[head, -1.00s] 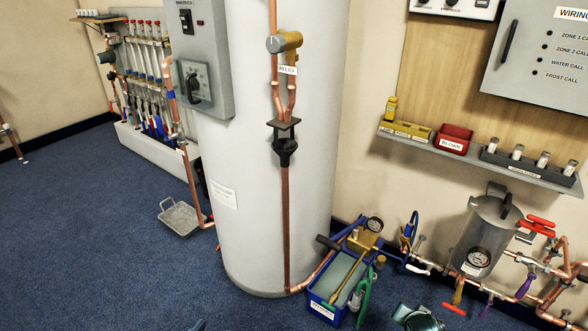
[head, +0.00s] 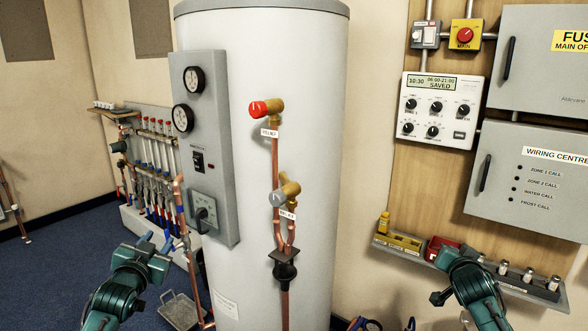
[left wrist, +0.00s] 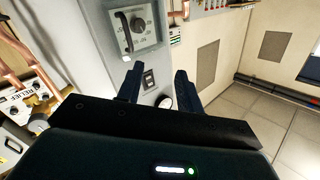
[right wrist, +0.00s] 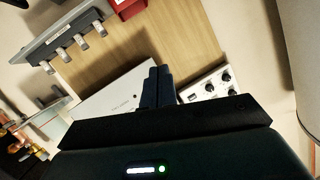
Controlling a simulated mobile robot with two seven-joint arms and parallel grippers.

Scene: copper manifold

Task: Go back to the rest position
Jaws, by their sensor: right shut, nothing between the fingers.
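My left gripper (head: 157,241) is raised at the lower left in the head view, in front of the cylinder's left side. In the left wrist view its two dark fingers (left wrist: 158,86) stand apart with nothing between them. My right gripper (head: 448,254) is raised at the lower right, in front of the shelf as the head camera sees it. In the right wrist view its fingers (right wrist: 157,86) are together and hold nothing. Both forearms come up from the bottom edge of the head view.
A tall white cylinder (head: 320,150) with a grey control panel (head: 210,110) stands in the middle. A grey wiring box (head: 535,185) and a white programmer (head: 440,110) hang at the right. A shelf (head: 400,247) carries small trays. Blue carpet (head: 50,280) is free at the left.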

